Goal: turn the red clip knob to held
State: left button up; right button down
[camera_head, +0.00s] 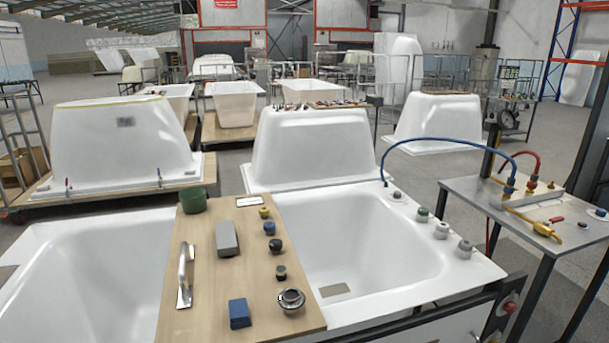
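A red round knob (511,307) sits at the front right corner, on the dark frame under the white bathtub shell (462,272). It is small in the picture, and I cannot read any mark or setting on it. I cannot be sure that it is the clip knob. Neither of my grippers shows in the head view.
A wooden board (212,290) across the shells holds a green pot (193,200), a trowel (184,275), a grey block (227,239), a blue block (239,313) and several small knobs. A metal side table (478,190) with blue and red hoses stands to the right.

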aim_at(509, 306)
jog(key=z, duration=1.3)
